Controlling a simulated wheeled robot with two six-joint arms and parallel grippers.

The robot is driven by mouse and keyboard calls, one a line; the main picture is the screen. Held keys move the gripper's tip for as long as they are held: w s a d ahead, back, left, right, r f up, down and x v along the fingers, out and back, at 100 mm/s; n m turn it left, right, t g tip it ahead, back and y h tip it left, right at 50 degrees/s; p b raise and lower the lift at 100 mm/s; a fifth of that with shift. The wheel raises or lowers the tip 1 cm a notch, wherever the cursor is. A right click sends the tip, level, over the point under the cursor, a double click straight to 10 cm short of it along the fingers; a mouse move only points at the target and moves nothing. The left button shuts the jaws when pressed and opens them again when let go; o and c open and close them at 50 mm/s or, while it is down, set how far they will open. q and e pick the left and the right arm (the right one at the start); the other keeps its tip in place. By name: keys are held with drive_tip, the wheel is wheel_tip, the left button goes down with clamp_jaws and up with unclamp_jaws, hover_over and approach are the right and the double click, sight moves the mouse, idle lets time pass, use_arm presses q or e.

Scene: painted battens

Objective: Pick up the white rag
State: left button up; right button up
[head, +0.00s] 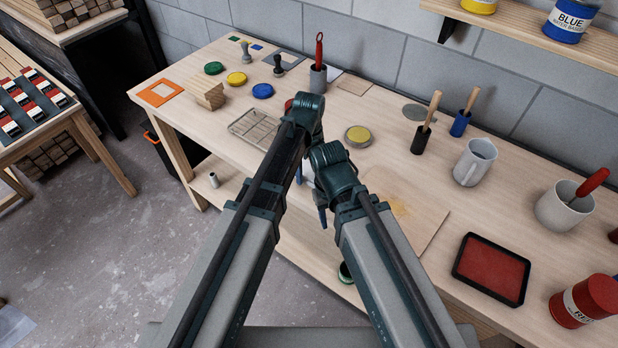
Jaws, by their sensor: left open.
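I cannot make out a white rag for certain. A pale whitish thing (14,326) is cut off at the bottom left corner, on or above the floor, and I cannot tell what it is.
The workbench (205,128) holds a wire rack (254,128), white mug (475,162), red paint tray (491,268), red can (585,300) and brushes. A side table (75,112) stands left. Grey floor (130,250) is mostly clear.

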sight(309, 170)
use_arm(q)
drive_tip(key=shift+r, duration=0.1)
drive_tip(key=c, duration=1.2)
drive_tip(key=shift+r, duration=0.1)
wheel_tip(309, 170, up, 10)
drive_tip(key=p, duration=1)
